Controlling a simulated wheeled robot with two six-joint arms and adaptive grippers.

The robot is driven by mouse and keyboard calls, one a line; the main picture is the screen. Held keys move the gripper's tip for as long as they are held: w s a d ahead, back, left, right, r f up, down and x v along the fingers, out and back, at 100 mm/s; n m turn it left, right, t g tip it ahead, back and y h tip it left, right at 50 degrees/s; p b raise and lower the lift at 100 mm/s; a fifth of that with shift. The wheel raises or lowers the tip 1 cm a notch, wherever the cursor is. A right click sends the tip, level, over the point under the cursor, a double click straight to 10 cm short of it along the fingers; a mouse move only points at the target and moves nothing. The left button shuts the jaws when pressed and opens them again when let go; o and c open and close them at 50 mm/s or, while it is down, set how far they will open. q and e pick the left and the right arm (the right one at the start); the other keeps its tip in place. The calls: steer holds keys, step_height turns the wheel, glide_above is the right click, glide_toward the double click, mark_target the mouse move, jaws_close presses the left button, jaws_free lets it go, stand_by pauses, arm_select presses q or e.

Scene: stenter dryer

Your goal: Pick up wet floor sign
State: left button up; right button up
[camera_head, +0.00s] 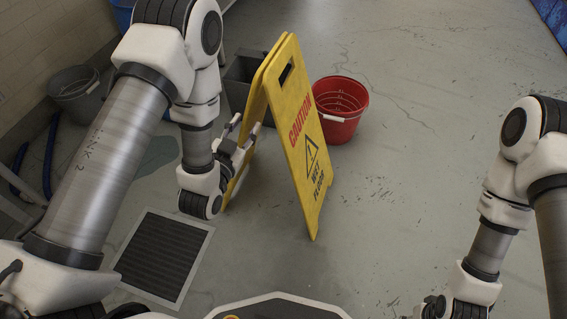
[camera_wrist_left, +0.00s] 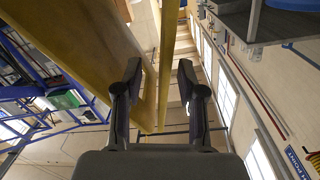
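The yellow wet floor sign (camera_head: 306,140) stands upright on the floor as an A-frame, its printed panel toward the right. My left gripper (camera_head: 238,146) is at the sign's left panel, partly hidden by my wrist. In the left wrist view, the fingers of my left gripper (camera_wrist_left: 162,88) are apart. A narrow yellow strip of the sign (camera_wrist_left: 168,50) runs between them, and a broad yellow panel fills the upper left. I cannot tell whether either finger touches it. My right gripper (camera_head: 436,308) is only partly visible at the bottom edge, away from the sign.
A red bucket (camera_head: 341,108) stands just behind the sign on the right. A dark grey bin (camera_head: 240,82) is behind it on the left. A grey bucket (camera_head: 78,92) stands by the wall. A floor grate (camera_head: 162,256) lies at lower left. The floor at right is clear.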

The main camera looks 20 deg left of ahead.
mark_target(255, 111)
arm_select(q)
steer(key=shift+w+d+f, duration=0.15)
steer(key=shift+w+f, duration=0.05)
steer(key=shift+w, duration=0.05)
steer(key=w+b, duration=0.3)
steer(key=w, duration=0.4)
steer(key=shift+w+a+b, duration=0.1)
steer(key=shift+a+b, duration=0.1)
steer(key=shift+b, duration=0.2)
steer(key=shift+w+r, duration=0.15)
steer(key=shift+c, duration=0.3)
arm_select(e)
step_height(255, 111, down, 4)
steer(key=shift+d+f, duration=0.1)
steer(key=shift+f, duration=0.15)
arm_select(q)
steer(key=shift+r, duration=0.15)
jaws_close()
